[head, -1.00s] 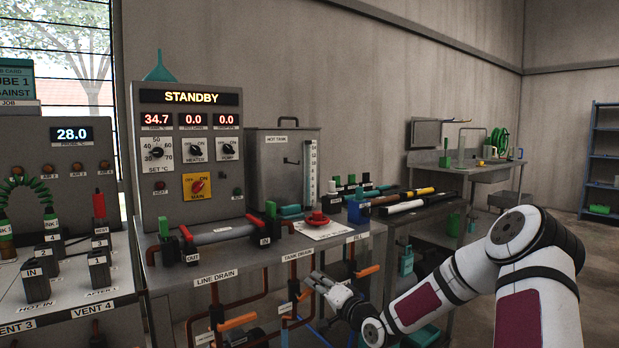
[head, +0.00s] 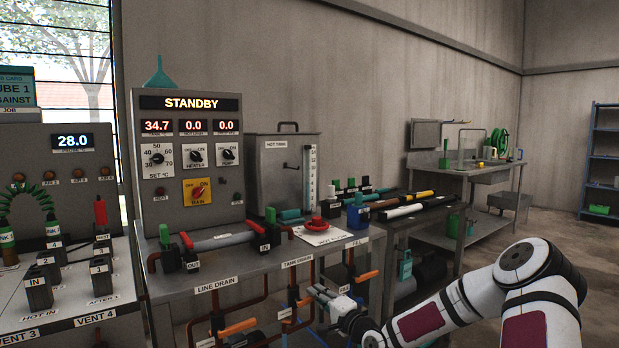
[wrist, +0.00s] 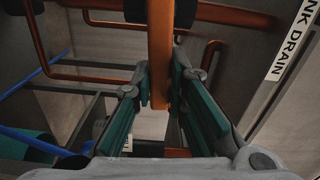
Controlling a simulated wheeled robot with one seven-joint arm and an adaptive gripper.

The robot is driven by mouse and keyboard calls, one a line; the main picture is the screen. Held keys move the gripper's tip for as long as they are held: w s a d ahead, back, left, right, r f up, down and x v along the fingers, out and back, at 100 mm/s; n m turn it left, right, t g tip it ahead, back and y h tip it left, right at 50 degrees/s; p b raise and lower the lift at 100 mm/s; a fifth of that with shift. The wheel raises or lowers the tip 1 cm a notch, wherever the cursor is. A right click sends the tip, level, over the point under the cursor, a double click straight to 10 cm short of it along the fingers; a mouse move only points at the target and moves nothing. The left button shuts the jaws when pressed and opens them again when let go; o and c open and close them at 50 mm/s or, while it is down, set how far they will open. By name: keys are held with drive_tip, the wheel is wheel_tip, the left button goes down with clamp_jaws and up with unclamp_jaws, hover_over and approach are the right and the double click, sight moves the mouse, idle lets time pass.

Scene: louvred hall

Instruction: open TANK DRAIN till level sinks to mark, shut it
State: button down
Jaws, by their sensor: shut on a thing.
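The TANK DRAIN label (head: 297,262) is on the bench's front edge, and it also shows in the wrist view (wrist: 291,40). Below it, my gripper (head: 312,291) is at the drain pipework. In the wrist view an orange lever (wrist: 160,60) runs between the green finger pads, and my gripper (wrist: 157,100) is shut on it. The hot tank (head: 272,175) stands on the bench, with a scaled sight tube (head: 310,172) on its front right. The level and any mark are too small to read.
The LINE DRAIN label (head: 215,285) and its orange lever (head: 238,327) are to the left. Copper pipes (head: 262,290) hang under the bench. A red handwheel (head: 316,222) sits on top. The control panel (head: 190,150) reads STANDBY. Open floor lies at right.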

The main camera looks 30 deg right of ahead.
drive_tip(key=c, duration=2)
unclamp_jaws()
drive_tip(key=shift+a+f+m, duration=0.35)
drive_tip(key=shift+f+m, duration=0.15)
drive_tip(key=shift+m, duration=0.1)
drive_tip(key=o, duration=0.5)
drive_tip(key=shift+d+r, duration=0.1)
drive_tip(key=shift+d, duration=0.1)
drive_tip(key=s+p, duration=0.1)
drive_tip(key=s, duration=0.2)
drive_tip(key=s+p, duration=0.1)
drive_tip(key=s, duration=0.3)
drive_tip(key=shift+d+r+p, duration=0.1)
drive_tip(key=shift+d+p, duration=0.1)
drive_tip(key=shift+p, duration=0.1)
drive_tip(key=s, duration=1.2)
drive_tip(key=shift+d, duration=0.2)
